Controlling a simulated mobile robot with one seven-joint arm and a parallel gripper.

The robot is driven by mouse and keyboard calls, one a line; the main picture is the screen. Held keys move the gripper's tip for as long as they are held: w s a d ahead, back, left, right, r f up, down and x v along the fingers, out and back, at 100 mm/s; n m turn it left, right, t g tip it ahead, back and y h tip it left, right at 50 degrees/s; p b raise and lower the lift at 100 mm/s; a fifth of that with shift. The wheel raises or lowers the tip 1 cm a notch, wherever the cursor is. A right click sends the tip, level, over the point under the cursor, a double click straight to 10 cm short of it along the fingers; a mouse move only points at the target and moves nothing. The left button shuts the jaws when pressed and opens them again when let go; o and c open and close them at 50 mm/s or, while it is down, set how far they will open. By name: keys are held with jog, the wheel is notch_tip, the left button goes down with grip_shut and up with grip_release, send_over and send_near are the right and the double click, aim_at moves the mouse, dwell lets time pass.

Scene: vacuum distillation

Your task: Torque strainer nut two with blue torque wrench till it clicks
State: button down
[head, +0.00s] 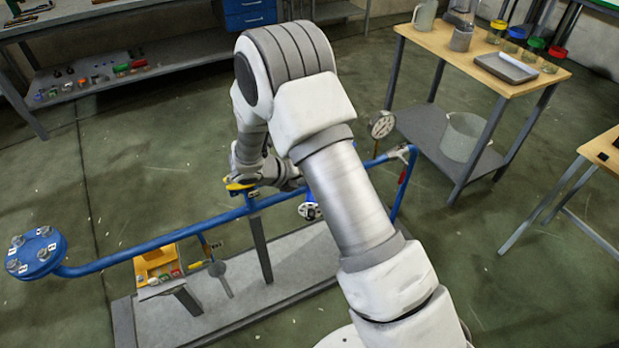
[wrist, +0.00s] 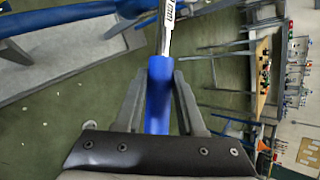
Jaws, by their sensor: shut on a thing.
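My gripper (wrist: 160,82) is shut on the blue handle of the torque wrench (wrist: 158,105) in the wrist view. The wrench's bright metal shaft with a printed label runs up out of the top of that view, so its head is out of sight. In the head view the arm's end hangs near the middle of the blue pipe, and I cannot make out the wrench there. The blue strainer flange (head: 36,256) is at the far left end of the pipe, with several labelled nuts on top. The labels are too small to read.
The blue pipe (head: 150,246) runs over a grey base plate (head: 290,262), carrying a yellow-handled valve (head: 240,187) and a pressure gauge (head: 382,125). A yellow bin (head: 157,262) stands below the pipe. A wooden-topped table (head: 500,65) stands right. The floor beyond the flange is open.

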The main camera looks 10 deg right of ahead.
jog(key=shift+f+b, duration=0.4)
jog(key=shift+f, duration=0.35)
jog(key=shift+w, duration=0.1)
dwell(0.4)
jog(key=shift+w+a+p, duration=0.15)
jog(key=shift+a+p, duration=0.15)
jog(key=shift+w+a+f+m+g+h+p, duration=0.15)
jog(key=shift+a+m+g, duration=0.15)
jog(key=shift+a+m, duration=0.15)
jog(key=shift+w+a+r+m+g+h+p, duration=0.15)
jog(key=shift+a+m+g, duration=0.2)
jog(key=shift+a, duration=0.2)
jog(key=shift+f, duration=0.1)
jog(key=shift+w+a+m+g, duration=0.3)
jog(key=shift+a+m, duration=0.15)
jog(key=shift+a, duration=0.15)
jog(key=shift+w+a+m+g, duration=0.3)
jog(key=shift+a+m, duration=0.15)
jog(key=shift+a, duration=0.15)
